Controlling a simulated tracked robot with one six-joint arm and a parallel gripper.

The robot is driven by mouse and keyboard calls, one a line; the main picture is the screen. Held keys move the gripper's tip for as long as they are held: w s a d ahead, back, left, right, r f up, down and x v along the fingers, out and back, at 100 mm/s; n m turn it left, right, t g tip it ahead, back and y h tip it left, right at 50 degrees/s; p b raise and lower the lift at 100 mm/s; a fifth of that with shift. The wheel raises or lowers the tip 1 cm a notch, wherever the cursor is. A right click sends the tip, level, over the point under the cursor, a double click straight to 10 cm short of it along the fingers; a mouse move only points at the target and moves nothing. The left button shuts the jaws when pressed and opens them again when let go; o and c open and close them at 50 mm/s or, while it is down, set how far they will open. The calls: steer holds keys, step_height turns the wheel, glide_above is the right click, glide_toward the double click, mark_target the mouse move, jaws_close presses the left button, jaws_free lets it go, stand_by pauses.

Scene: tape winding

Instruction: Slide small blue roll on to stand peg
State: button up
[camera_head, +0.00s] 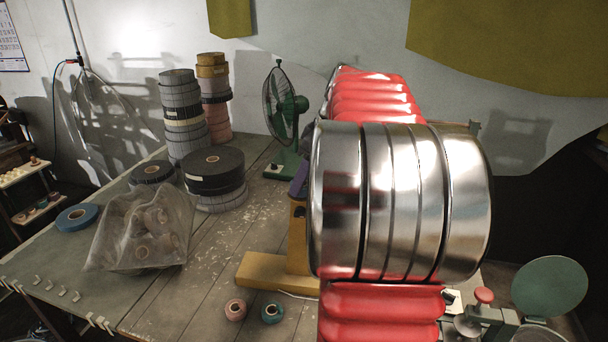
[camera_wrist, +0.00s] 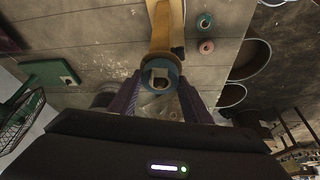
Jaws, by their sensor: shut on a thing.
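The small blue roll (camera_wrist: 174,71) shows in the wrist view as a blue-grey ring, its hole facing the camera. My gripper (camera_wrist: 160,80) has its purple fingers on both sides of the roll and is shut on it. The yellow wooden stand (camera_wrist: 162,30) lies right beyond the roll in that view. A pale shape shows in the roll's hole; I cannot tell whether it is the peg. In the head view the stand (camera_head: 299,245) rises beside my arm, with a purple finger near its top. The roll is hidden there.
Small pink (camera_head: 235,310) and teal (camera_head: 272,313) rolls lie in front of the stand. A green fan (camera_head: 287,115) stands behind. A clear bag of rolls (camera_head: 145,230), black rolls (camera_head: 213,170) and a larger blue roll (camera_head: 77,216) are at left. Bare table lies between bag and stand.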

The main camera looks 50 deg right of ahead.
steer(key=o, duration=1.1)
steer(key=shift+o, duration=0.7)
steer(key=o, duration=0.3)
steer(key=shift+r, duration=0.15)
steer(key=shift+r, duration=3.3)
